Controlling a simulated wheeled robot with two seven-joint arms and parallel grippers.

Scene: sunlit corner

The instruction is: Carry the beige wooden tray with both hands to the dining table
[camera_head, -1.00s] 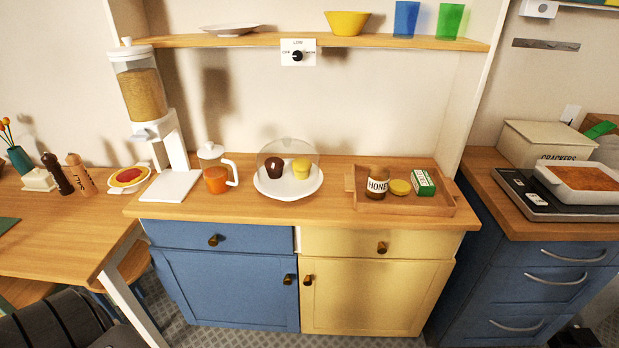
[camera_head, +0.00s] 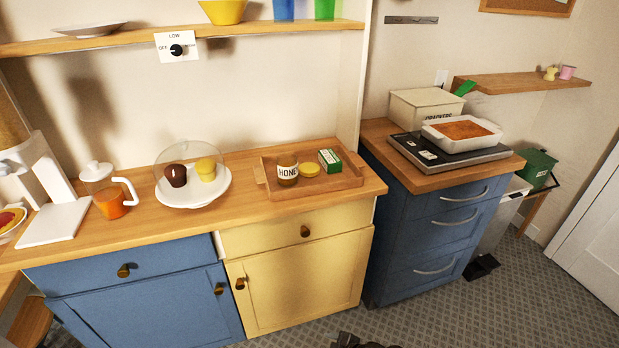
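The beige wooden tray (camera_head: 346,183) rests on the wooden counter above the yellow cabinet, right of the glass dome. It holds a honey jar (camera_head: 287,170), a small round yellow item (camera_head: 309,169) and a green-and-white box (camera_head: 330,159). The dining table is almost wholly out of view; at most a sliver of wood shows at the far left edge. A small dark shape (camera_head: 365,342) at the bottom edge may be part of my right arm or gripper; its fingers cannot be made out. It is well apart from the tray. My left gripper is not in view.
A cake dome (camera_head: 193,173) with cupcakes and an orange-filled jug (camera_head: 107,193) stand left of the tray. On the right, a blue drawer unit (camera_head: 440,240) holds a cracker box (camera_head: 425,108) and a baking dish (camera_head: 461,131). Patterned floor is open in front.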

